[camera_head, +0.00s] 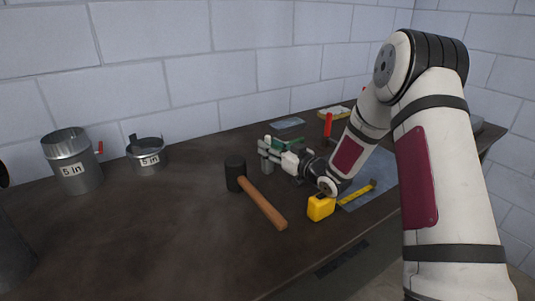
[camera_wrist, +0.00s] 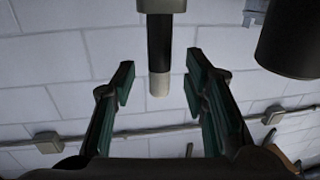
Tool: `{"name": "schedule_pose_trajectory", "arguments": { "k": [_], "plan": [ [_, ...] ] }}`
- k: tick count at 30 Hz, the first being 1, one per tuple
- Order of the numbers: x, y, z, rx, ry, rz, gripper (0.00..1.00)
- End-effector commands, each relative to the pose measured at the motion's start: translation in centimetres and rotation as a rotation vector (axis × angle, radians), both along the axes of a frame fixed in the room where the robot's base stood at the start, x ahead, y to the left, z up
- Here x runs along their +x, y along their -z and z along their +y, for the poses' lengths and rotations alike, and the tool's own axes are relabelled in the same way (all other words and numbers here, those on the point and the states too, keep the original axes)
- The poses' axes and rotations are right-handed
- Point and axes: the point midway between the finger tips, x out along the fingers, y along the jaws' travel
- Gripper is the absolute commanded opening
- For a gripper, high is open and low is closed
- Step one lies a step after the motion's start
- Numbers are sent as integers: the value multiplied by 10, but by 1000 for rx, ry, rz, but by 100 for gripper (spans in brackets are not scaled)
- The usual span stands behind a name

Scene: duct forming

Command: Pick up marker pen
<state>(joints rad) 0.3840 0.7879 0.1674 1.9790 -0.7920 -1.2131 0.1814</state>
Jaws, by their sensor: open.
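A dark pen-like cylinder with a pale end, which looks like the marker pen (camera_wrist: 158,55), shows in the wrist view. Its other end meets a grey block (camera_wrist: 161,6) at the top edge. My gripper (camera_wrist: 160,82) is open, with one green-padded finger on each side of the pen in the picture. Neither finger visibly touches it. In the head view my gripper (camera_head: 277,152) is low over the middle of the bench, near the small grey block (camera_head: 267,165). The pen is too small there to make out clearly.
On the bench (camera_head: 150,240), a black mallet with a wooden handle (camera_head: 262,205) lies left of my gripper. A yellow tape measure (camera_head: 321,207) is in front. Two metal duct pieces (camera_head: 72,160) (camera_head: 147,156) stand at the left. A red-handled tool (camera_head: 328,124) is behind.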

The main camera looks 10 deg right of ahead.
Motion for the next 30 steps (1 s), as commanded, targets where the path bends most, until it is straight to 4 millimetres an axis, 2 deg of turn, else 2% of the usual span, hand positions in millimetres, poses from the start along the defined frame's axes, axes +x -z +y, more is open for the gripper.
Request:
{"name": "schedule_pose_trajectory", "arguments": {
  "k": [3,6,13,14,18,19,30],
  "plan": [
    [14,0,7,0,-1,-1,41],
    [19,0,10,0,0,-1,41],
    [20,-1,10,1,1,0,41],
    [20,-1,10,0,1,-1,36],
    [20,-1,10,0,1,-1,4],
    [20,-1,10,0,1,-1,0],
    [20,-4,10,0,0,-2,0]
  ]
}}
